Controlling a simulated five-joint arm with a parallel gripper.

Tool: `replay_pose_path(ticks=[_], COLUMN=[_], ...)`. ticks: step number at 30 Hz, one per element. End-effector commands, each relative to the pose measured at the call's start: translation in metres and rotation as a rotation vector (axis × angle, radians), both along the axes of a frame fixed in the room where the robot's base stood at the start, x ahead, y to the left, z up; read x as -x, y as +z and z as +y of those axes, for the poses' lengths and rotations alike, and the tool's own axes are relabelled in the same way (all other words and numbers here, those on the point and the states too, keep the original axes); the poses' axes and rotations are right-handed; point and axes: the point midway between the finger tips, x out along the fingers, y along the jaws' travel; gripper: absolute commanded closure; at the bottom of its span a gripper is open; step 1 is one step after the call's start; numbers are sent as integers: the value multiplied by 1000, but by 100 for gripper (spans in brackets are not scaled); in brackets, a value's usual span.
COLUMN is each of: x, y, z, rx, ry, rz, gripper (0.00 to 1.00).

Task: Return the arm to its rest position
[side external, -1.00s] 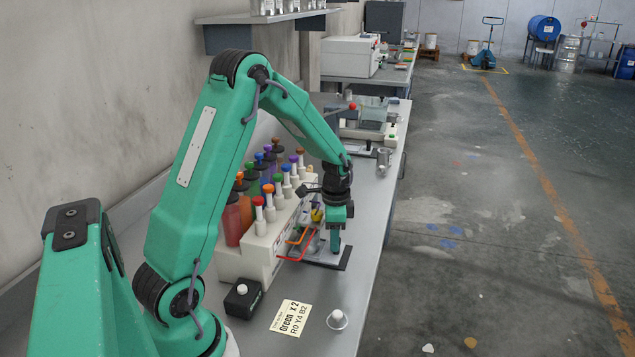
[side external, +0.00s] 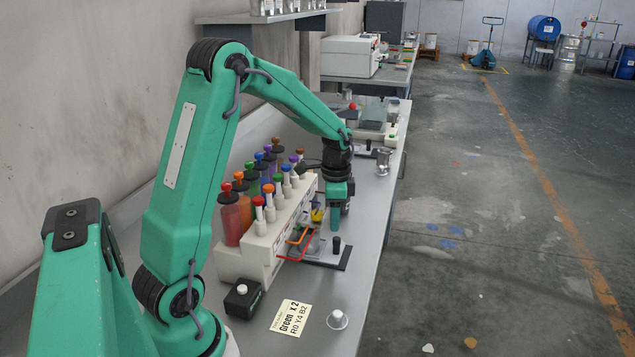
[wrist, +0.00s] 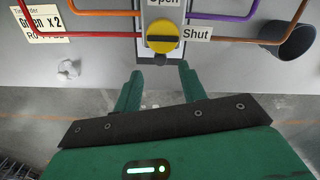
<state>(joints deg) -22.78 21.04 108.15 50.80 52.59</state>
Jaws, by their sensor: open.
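My gripper (side external: 340,215) hangs pointing down above the near edge of the dispenser station, with its fingers clear of the bench. In the wrist view my gripper (wrist: 160,71) is open, with nothing between its two green fingers. A yellow knob (wrist: 160,36) with a dark bar lies just beyond the fingertips, apart from them. The bar lies crosswise, towards the "Shut" label (wrist: 196,33); the "Open" label (wrist: 163,2) is partly cut off at the top.
A pale rack (side external: 262,245) of colored bottles stands beside my gripper, with colored tubes at its front. A metal cup (side external: 383,162) stands farther back.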

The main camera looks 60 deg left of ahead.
Motion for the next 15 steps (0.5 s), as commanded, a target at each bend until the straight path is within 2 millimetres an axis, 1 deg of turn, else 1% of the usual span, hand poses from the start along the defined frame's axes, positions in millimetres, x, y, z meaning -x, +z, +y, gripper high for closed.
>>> replay_pose_path(ticks=[4,7,11,15], x=[2,4,11,22], y=[7,18,37,61], z=[-5,-13,-27,-47], rx=[-5,-11,-20,-28], ry=[11,26,58,105], rz=[-12,-28,-60,-106], gripper=[59,59,59,59])
